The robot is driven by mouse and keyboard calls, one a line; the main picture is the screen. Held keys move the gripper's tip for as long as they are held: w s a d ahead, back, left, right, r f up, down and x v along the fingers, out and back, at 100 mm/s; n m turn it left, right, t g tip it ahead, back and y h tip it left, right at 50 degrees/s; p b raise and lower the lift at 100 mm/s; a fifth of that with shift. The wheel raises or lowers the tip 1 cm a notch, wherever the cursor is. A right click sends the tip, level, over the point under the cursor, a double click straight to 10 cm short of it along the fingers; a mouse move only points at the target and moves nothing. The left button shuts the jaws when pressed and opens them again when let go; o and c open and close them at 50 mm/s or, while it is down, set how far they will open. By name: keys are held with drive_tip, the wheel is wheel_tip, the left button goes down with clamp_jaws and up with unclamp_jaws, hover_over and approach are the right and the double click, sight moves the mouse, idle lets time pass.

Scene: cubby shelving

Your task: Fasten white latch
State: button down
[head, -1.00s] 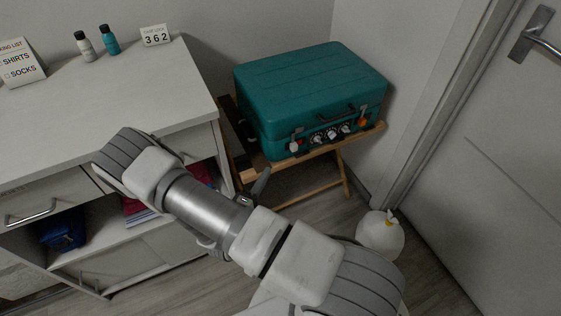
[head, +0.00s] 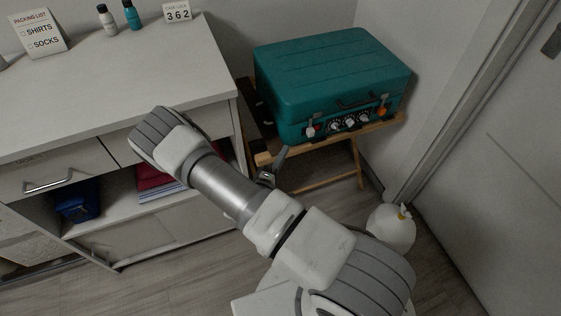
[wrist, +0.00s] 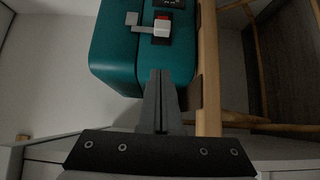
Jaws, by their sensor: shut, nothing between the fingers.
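The teal suitcase (head: 330,78) lies closed on a wooden folding stand. On its front face is a white latch (head: 310,131) at the left and an orange latch (head: 382,111) at the right. In the wrist view the white latch (wrist: 161,27) sits over a red patch, with a grey lever beside it on the teal case (wrist: 115,55). I cannot tell whether it is fastened. My gripper (wrist: 160,75) is shut and empty, its fingertips pointing at the case, a short way from the white latch. In the head view my gripper (head: 280,153) is partly hidden by my arm.
Between the latches is a row of dials (head: 350,122). The wooden stand (head: 340,134) juts out below the case. A white bag (head: 391,228) sits on the floor near the door.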

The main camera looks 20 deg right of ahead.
sight(310, 135)
drive_tip(key=x, duration=0.4)
drive_tip(key=shift+f+b, duration=0.15)
drive_tip(key=shift+b, duration=0.15)
drive_tip(key=d, duration=0.3)
drive_tip(key=shift+w+d+b, duration=0.3)
drive_tip(key=shift+b, duration=0.1)
drive_tip(key=shift+d, duration=0.5)
drive_tip(key=shift+d+p, duration=0.45)
drive_tip(key=shift+d, duration=1.05)
drive_tip(key=shift+w+a, duration=0.1)
